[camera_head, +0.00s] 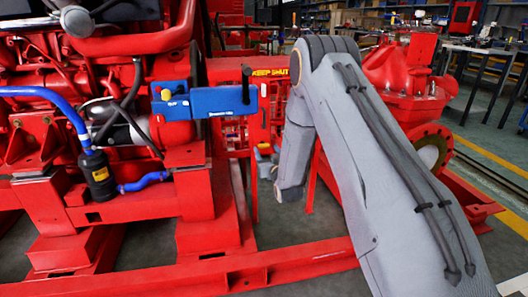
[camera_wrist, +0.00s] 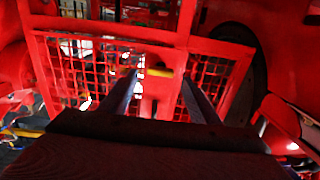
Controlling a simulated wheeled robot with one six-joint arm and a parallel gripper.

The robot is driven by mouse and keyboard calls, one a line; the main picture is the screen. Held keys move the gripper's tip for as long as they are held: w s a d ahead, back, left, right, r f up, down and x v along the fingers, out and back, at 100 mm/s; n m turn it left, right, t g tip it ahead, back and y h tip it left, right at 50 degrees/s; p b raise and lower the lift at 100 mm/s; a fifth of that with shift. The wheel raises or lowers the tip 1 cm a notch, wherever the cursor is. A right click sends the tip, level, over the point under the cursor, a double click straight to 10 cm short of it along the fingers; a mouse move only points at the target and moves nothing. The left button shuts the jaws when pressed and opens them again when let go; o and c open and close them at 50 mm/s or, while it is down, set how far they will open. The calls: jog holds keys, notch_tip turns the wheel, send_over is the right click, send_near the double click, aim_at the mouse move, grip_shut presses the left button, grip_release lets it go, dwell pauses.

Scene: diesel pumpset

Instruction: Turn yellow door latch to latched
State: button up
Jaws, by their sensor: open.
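My gripper (camera_wrist: 159,82) is open, with one dark finger on each side of the latch. The fingertips point toward the door, and I cannot tell whether they touch the latch. In the head view my gripper (camera_head: 265,152) is small and partly hidden by my forearm, in front of the red guard, and the latch is not clear there.
A red base rail (camera_head: 270,265) runs low in front. A red pump (camera_head: 405,80) stands to the right.

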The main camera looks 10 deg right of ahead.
aim_at(264, 146)
jog(key=shift+w+a+b, duration=0.1)
jog(key=shift+w+b, duration=0.35)
jog(key=shift+w, duration=1.2)
jog(key=c, duration=1.1)
jog(key=shift+o, duration=0.2)
